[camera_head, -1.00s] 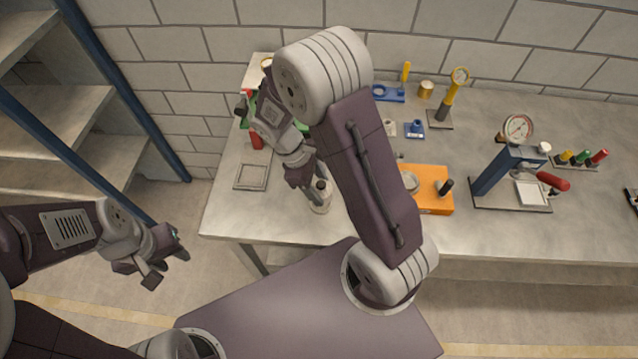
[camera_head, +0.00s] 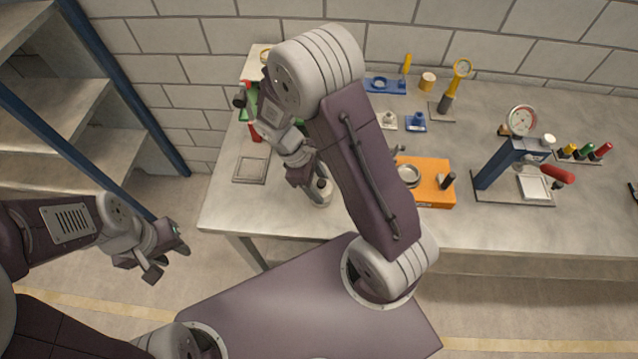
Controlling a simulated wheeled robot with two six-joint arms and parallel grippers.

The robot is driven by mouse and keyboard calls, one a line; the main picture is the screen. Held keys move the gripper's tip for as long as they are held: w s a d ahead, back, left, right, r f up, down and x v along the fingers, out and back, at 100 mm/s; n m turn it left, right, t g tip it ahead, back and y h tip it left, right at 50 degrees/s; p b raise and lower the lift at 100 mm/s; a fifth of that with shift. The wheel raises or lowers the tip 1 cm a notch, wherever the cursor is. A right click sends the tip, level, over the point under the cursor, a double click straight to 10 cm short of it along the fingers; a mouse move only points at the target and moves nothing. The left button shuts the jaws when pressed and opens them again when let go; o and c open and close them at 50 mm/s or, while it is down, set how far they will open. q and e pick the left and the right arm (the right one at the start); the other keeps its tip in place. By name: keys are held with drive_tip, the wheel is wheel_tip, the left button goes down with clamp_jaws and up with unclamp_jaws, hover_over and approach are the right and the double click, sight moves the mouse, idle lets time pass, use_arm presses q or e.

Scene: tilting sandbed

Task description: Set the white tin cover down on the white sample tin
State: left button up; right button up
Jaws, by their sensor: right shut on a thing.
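My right gripper (camera_head: 312,187) reaches down at the table's front edge, left of the orange block, and is shut on a small pale piece with a dark top. That piece, which looks like the white tin cover (camera_head: 324,184), is upright and partly hidden by the fingers. A pale round body that looks like the white sample tin (camera_head: 321,199) shows directly below it; I cannot tell whether the two touch. My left gripper (camera_head: 168,261) is open and empty over the floor, left of the table.
An orange block (camera_head: 431,196) with a metal ring and a dark knob stands right of the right gripper. A square grey frame (camera_head: 251,169) lies to its left. A dial press (camera_head: 497,165) stands further right. My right arm hides the table's middle.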

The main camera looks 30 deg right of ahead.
drive_tip(key=shift+f, duration=0.5)
idle(0.8)
drive_tip(key=o, duration=1.9)
drive_tip(key=shift+r, duration=0.1)
wheel_tip(320, 180, up, 8)
drive_tip(key=p, duration=0.8)
